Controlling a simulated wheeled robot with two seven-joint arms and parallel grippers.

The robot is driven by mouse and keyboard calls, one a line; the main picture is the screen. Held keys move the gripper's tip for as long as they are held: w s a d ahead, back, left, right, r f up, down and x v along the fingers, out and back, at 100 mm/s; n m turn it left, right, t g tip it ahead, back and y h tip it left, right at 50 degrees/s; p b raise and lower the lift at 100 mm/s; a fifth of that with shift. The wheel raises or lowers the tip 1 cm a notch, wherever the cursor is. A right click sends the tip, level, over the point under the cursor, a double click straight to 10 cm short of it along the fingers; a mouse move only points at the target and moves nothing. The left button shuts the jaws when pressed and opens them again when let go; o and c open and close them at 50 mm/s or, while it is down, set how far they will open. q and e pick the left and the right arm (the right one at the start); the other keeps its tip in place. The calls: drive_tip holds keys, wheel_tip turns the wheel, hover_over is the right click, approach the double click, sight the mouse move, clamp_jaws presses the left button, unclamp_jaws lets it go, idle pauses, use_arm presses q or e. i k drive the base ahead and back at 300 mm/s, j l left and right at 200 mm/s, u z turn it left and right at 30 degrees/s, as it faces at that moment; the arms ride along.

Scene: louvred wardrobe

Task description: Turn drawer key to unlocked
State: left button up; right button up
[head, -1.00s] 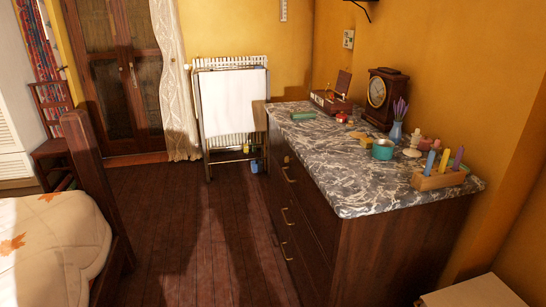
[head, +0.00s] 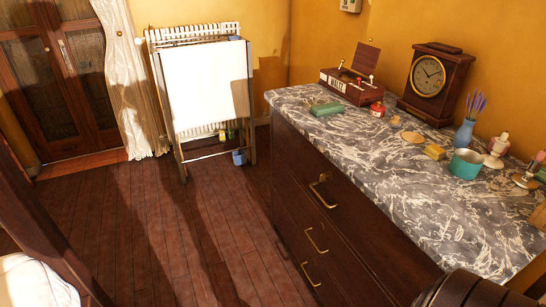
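A dark wooden chest of drawers (head: 345,215) with a grey marbled top (head: 400,170) stands on the right in the head view. Its top drawer has a brass handle (head: 318,190). A small brass piece (head: 323,177), which looks like the drawer key in its lock, is just above that handle. It is too small to tell which way it is turned. The drawers look shut. Neither of my grippers is in view.
A wooden music box (head: 346,86), a clock (head: 429,82), a blue vase (head: 465,133) and a teal tin (head: 466,164) stand on the top. A drying rack (head: 207,88) stands behind on the left. The wooden floor (head: 190,225) before the drawers is clear.

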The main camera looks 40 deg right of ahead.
sight(322, 179)
drive_tip(key=i+z, duration=0.25)
drive_tip(key=i+j+z, duration=0.25)
drive_tip(key=i, duration=0.25)
drive_tip(key=i+j+z, duration=0.2)
drive_tip(key=i, duration=0.15)
